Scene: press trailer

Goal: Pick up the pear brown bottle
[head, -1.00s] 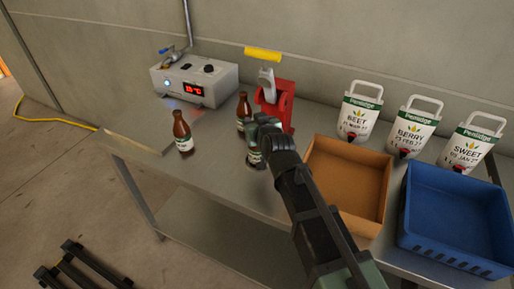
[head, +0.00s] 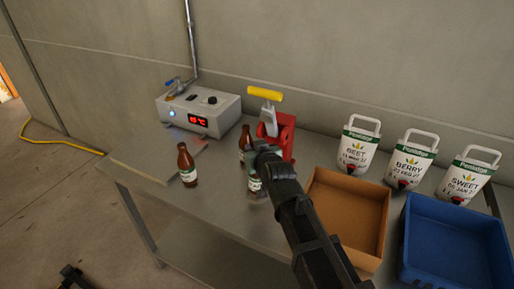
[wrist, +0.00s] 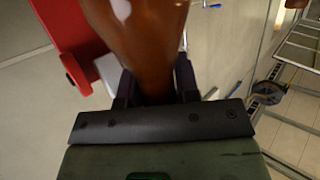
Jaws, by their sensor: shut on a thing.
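My gripper (head: 258,152) is shut on a brown bottle (head: 254,183) with a white label, at the table's middle near the front edge. In the wrist view the brown glass of this bottle (wrist: 145,40) fills the space between the two dark fingers. My gripper hides its upper part in the head view. I cannot tell whether its base touches the table. A second brown bottle (head: 187,165) stands upright to the left. A third brown bottle (head: 244,140) stands just behind the held one, partly hidden. The label texts are too small to read.
A red device with a yellow handle (head: 265,94) stands close behind my gripper. A grey control box (head: 199,110) is at the back left. An orange-brown tray (head: 330,180), a blue crate (head: 450,265) and white juice pouches (head: 357,147) are to the right.

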